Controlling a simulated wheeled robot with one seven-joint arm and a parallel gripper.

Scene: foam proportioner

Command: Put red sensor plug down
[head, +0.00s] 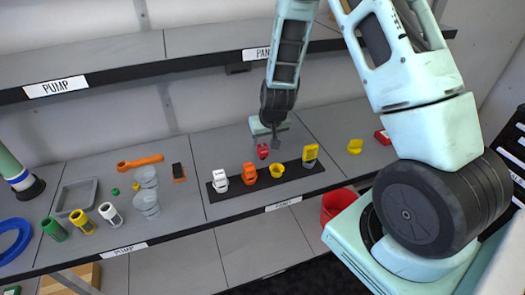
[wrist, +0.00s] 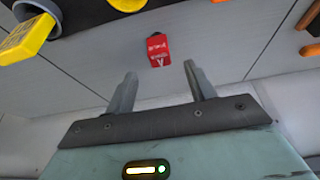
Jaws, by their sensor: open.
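The red sensor plug (head: 262,151) lies on the grey shelf, behind the black rail of parts. In the wrist view the red plug (wrist: 158,50) has a black end and lies on the grey surface, beyond the fingertips and apart from them. My gripper (wrist: 160,78) is open and empty, with its two fingers spread. In the head view my gripper (head: 273,136) is just behind the plug, and its fingers are small and partly unclear.
A black rail (head: 240,188) holds white, orange and yellow parts in front of the plug. A yellow piece (head: 355,146) and a red box (head: 382,137) lie to the right. An orange wrench-like tool (head: 140,162) lies left. Bare shelf surrounds the plug.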

